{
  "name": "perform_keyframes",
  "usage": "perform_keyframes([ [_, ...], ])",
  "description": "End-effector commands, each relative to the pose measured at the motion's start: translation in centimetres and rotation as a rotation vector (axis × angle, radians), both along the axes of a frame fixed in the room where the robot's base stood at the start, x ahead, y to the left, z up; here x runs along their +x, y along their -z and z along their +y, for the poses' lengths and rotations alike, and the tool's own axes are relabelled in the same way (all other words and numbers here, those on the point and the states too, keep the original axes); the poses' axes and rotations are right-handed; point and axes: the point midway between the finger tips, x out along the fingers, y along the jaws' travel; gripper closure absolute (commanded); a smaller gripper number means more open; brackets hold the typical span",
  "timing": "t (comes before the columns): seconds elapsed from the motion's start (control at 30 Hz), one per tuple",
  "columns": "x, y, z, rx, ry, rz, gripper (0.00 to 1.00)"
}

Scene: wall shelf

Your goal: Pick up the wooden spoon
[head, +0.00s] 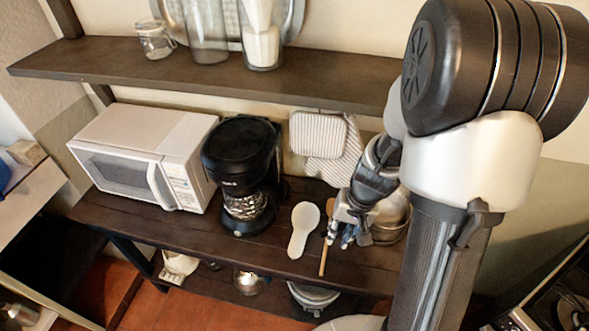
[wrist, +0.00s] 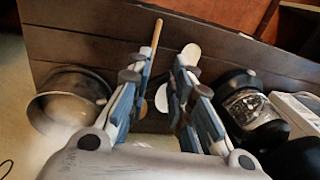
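The wooden spoon (head: 323,258) lies on the dark shelf board, its thin handle pointing toward the front edge. In the wrist view its handle (wrist: 156,36) shows beyond the left finger, which hides part of the spoon. My gripper (head: 341,238) is just right of the spoon in the head view. In the wrist view my gripper (wrist: 162,68) is open, with a clear gap between its fingers. Nothing is held. The height between fingertips and spoon is hard to tell.
A white spoon rest (head: 302,228) lies left of the spoon. A metal pot (head: 393,220) stands right of it, partly behind my gripper. A black coffee maker (head: 240,165) and a white microwave (head: 130,150) stand farther left. An upper shelf (head: 200,78) overhangs the back.

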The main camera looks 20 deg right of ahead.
Motion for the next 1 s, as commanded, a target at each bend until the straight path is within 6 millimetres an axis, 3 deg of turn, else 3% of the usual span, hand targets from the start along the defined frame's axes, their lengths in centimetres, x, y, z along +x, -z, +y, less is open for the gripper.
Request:
perform_keyframes([
  [0.27,-0.1,3.8,-0.2,0.008,0.024,0.019,0.8],
  [0.6,0.6,11.1,0.8,0.006,0.023,0.017,0.8],
  [1.0,1.1,14.7,1.1,0.006,0.024,0.015,0.8],
])
